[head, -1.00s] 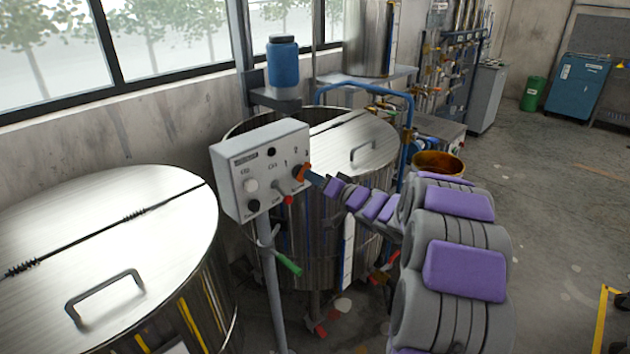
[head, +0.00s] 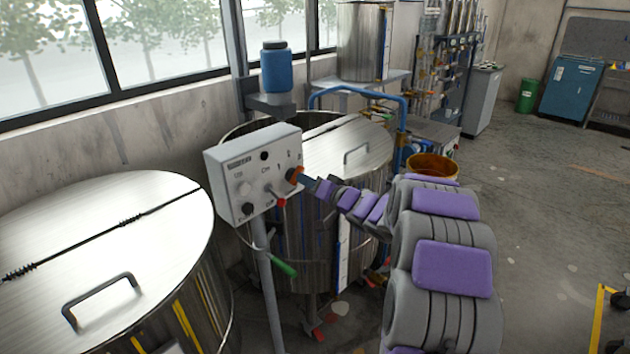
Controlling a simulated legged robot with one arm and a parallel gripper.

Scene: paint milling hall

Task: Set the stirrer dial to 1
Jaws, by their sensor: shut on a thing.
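The grey control box (head: 254,170) stands on a post in front of the steel vats. Its face carries knobs, a red-tipped lever (head: 277,200) and printed marks, with "1" and "2" near the dial. The stirrer dial (head: 289,175) is at the right side of the face, dark and mostly hidden by my gripper.
A large lidded steel vat (head: 100,235) stands at the left, and another (head: 350,150) stands behind the box. A green-handled lever (head: 284,268) sits low by the post. A blue pipe (head: 360,90) arches behind.

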